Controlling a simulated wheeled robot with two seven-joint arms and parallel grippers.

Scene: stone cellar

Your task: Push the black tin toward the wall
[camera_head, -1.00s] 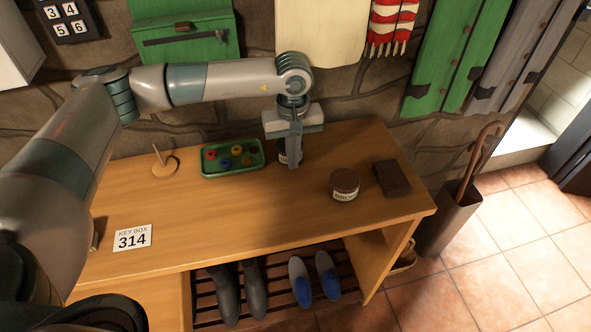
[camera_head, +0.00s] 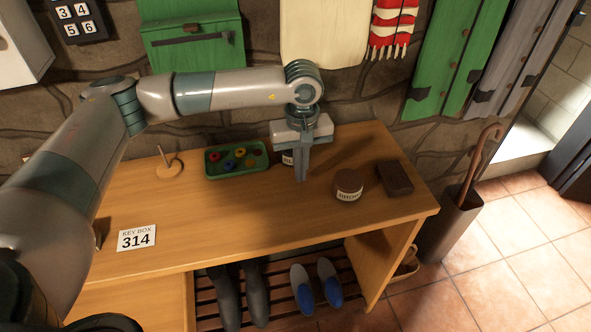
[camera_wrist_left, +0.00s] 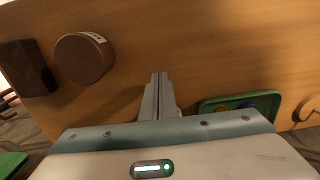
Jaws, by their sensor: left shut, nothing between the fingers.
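The black tin (camera_head: 288,160) stands near the back of the wooden bench, just right of the green tray. Most of it is hidden behind my left gripper; only a strip of its side and pale label shows. My left gripper (camera_head: 302,178) points down with its fingers shut and empty, on the near side of the tin. I cannot tell whether it touches the tin. In the left wrist view the shut fingers (camera_wrist_left: 160,77) show over bare wood, and the black tin is not visible. My right gripper is not in view.
A brown tin (camera_head: 348,186) and a dark block (camera_head: 394,178) stand to the right. The green tray (camera_head: 209,172) holds several coloured discs at the left. The stone wall (camera_head: 350,92) is behind the bench (camera_head: 230,215). The front of the bench top is mostly clear.

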